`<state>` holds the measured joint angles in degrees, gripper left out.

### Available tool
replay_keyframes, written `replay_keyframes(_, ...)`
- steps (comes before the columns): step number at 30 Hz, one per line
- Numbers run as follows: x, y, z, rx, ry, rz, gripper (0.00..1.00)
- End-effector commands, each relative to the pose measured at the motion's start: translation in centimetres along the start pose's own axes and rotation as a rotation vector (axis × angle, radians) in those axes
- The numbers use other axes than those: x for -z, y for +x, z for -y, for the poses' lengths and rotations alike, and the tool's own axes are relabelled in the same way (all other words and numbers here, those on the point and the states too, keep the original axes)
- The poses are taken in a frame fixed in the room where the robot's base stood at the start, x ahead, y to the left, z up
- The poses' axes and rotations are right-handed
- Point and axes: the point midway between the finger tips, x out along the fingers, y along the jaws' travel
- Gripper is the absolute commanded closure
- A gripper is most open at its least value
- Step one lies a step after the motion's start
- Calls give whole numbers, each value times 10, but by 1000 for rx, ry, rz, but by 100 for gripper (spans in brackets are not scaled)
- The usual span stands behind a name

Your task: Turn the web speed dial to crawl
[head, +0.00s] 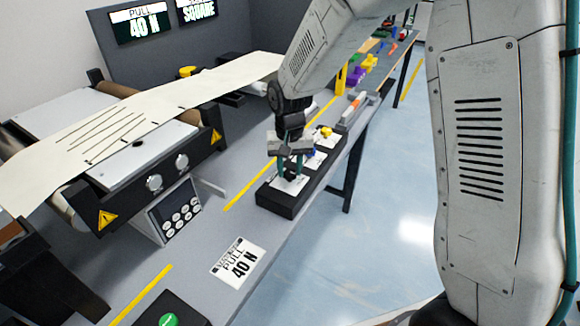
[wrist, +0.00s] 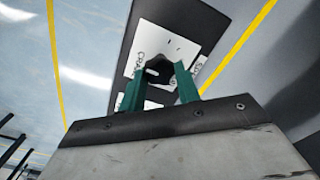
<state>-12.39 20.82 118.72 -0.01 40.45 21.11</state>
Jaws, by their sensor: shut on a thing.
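The web speed dial (wrist: 158,67) is a dark knob on a white label plate, seen between my fingers in the wrist view. The plate carries partly covered lettering, with "CRA" readable at its left. My gripper (wrist: 157,82) has teal fingers closed on the dial's two sides. In the head view my gripper (head: 290,172) points down at the near end of the black control box (head: 283,203). There the dial itself is hidden by the fingers. I cannot tell exactly which mark the dial points at.
A yellow knob (head: 325,132) and a blue part sit farther along the box. A "PULL 40 N" card (head: 238,262) lies on the bench, and a green button (head: 169,320) is at the front. The web machine (head: 130,150) stands left. Open floor lies right of the bench.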

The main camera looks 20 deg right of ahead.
Motion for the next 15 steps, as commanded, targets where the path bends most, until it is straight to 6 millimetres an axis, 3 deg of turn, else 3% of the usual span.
replay_keyframes(8,0,0,0,0,-88,0,90)
replay_keyframes(15,0,0,0,0,-270,0,90)
